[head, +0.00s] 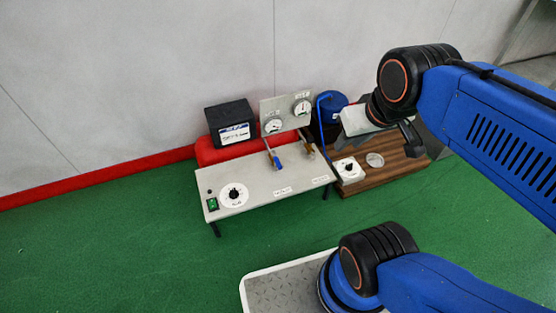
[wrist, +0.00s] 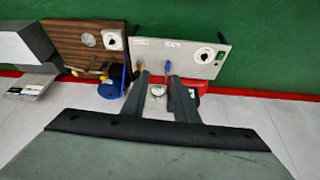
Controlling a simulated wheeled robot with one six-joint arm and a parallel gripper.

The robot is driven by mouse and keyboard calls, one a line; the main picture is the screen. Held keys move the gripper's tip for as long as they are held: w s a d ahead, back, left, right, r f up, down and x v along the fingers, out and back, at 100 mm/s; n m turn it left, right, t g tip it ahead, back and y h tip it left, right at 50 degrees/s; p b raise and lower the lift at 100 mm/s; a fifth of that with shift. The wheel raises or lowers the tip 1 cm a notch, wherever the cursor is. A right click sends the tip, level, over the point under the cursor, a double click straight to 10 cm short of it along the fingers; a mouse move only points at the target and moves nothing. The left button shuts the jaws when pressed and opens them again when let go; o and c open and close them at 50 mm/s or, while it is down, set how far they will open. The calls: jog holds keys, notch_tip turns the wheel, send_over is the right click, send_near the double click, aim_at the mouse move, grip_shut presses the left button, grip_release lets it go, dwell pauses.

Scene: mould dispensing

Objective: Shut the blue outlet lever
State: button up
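The blue outlet lever (head: 276,160) sits at the back edge of the low grey bench (head: 250,196), below the left gauge, its handle pointing toward the bench front. In the wrist view the blue lever (wrist: 171,69) shows just past the tip of the right-hand finger. My gripper (wrist: 158,76) is open, with a clear gap between its fingers and nothing held. Its distance from the lever is hard to judge. In the head view my wrist is right of the bench, above the wooden board.
Two gauges (head: 274,126) stand behind the levers. A black box (head: 231,121) and a red tank (head: 212,153) are behind the bench. A blue container (head: 331,104) stands by the wooden board (head: 382,176), which bears a white dial unit and clear cup. Green floor in front is open.

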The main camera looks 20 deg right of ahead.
jog(key=shift+w, duration=0.15)
jog(key=c, duration=0.5)
jog(key=shift+w+a, duration=0.1)
jog(key=shift+w, duration=0.15)
grip_shut()
jog(key=w+f+m+g+y, duration=0.2)
jog(key=w+f+m, duration=0.3)
jog(key=w, duration=0.6)
jog(key=w+f+m+g+y, duration=0.25)
jog(key=w+f, duration=0.45)
jog(key=w, duration=0.5)
jog(key=w+d+f+m+y, duration=0.1)
jog(key=w+d+f+m, duration=0.1)
jog(key=f, duration=0.6)
jog(key=w+d+f+m+y, duration=0.1)
jog(key=w+d+f+m, duration=0.2)
jog(key=w+f, duration=0.3)
jog(key=w+d+f+m+y, duration=0.1)
jog(key=w+f+m, duration=0.3)
jog(key=f, duration=0.7)
jog(key=shift+w+d+g, duration=0.25)
jog(key=shift+d+g, duration=0.2)
jog(key=shift+d, duration=0.3)
jog(key=shift+m, duration=0.25)
